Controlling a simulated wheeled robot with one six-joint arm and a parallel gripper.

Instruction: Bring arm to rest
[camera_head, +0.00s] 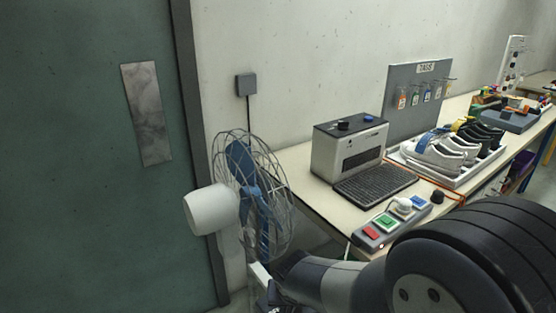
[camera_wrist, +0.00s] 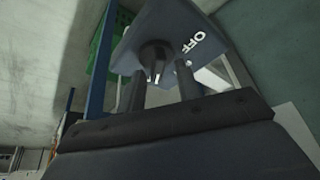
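My arm shows in the head view, reaching from the lower right towards the foot of the blue fan (camera_head: 240,185). Its far end is low in the picture and hard to make out. In the wrist view my gripper (camera_wrist: 160,88) has its two dark fingers apart with a gap between them. A dark round knob (camera_wrist: 153,54) sits just beyond the fingertips, on a blue-grey panel (camera_wrist: 207,22) marked "OFF". I cannot tell whether the fingers touch the knob. I see nothing held.
A workbench (camera_head: 307,182) stands to the right of the fan, with a grey machine (camera_head: 345,148), a button box (camera_head: 388,224) and a shoe tray (camera_head: 465,180). A green door (camera_head: 85,210) is at left. In the wrist view a green crate (camera_wrist: 101,50) is behind the panel.

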